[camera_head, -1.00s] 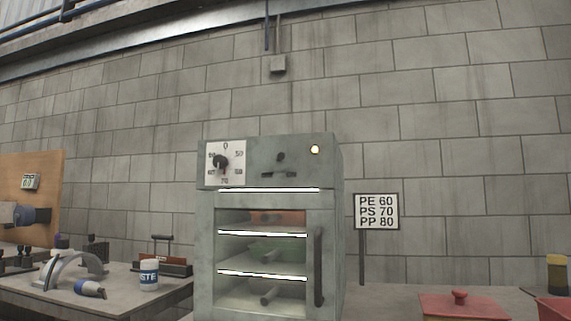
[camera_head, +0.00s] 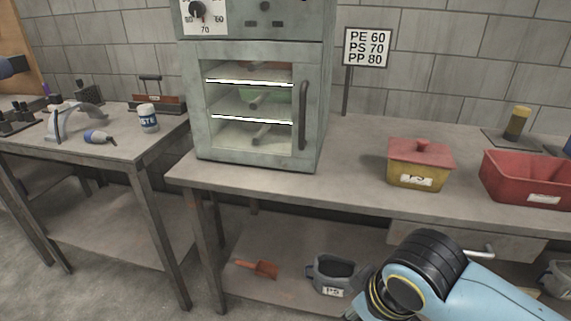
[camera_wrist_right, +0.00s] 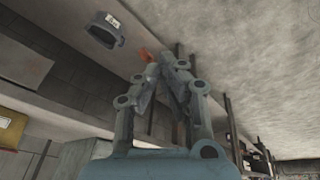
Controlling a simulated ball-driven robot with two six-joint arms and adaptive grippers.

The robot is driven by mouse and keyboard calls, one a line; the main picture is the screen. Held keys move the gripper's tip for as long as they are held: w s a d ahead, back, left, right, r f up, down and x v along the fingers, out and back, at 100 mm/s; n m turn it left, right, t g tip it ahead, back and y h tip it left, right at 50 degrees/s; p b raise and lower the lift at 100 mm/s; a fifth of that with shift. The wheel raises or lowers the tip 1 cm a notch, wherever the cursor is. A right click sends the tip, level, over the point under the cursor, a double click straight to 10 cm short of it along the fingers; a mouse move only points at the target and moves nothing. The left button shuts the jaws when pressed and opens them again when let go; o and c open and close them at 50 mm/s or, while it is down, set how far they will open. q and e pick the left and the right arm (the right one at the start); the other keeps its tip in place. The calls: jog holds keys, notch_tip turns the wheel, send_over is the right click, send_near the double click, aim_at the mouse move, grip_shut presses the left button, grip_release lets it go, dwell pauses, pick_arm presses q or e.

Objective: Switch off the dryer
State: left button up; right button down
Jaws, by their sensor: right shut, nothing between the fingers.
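The grey-green dryer (camera_head: 190,110) stands on the bench in the head view, its glass door closed with a dark handle (camera_head: 303,115). Shelves with tubular pieces show through the glass. Its dial knob (camera_head: 197,10) is at the top edge of the view. A small dark switch (camera_head: 265,6) sits right of the dial, cut close by the frame edge. The dryer's top is out of view. My right gripper (camera_wrist_right: 167,66) is shut and empty in the right wrist view, low by the bench underside, well away from the dryer controls. My left gripper is not in view.
A sign (camera_head: 367,48) stands right of the dryer. A lidded yellow box (camera_head: 420,177) and a red bin (camera_head: 530,180) are on the bench. An orange scoop (camera_head: 257,268) and a grey container (camera_head: 334,275) lie on the lower shelf. A side table (camera_head: 100,150) stands left.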

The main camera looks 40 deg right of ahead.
jog(key=w+d+r+m+t+p, duration=0.1)
jog(key=w+r+m+t+p, duration=0.2)
jog(key=r, duration=0.9)
jog(key=m+t+h, duration=0.3)
jog(key=m+t, duration=0.9)
jog(key=m, duration=0.8)
send_near(264, 5)
jog(key=s+d+f, duration=0.1)
jog(key=d, duration=0.3)
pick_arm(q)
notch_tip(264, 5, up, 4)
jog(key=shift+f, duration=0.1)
pick_arm(e)
jog(key=shift+s+f, duration=0.1)
jog(key=shift+s, duration=0.05)
jog(key=p+x, duration=0.3)
jog(key=x, duration=0.6)
jog(key=shift+w+d+f, duration=0.1)
jog(key=shift+w, duration=0.4)
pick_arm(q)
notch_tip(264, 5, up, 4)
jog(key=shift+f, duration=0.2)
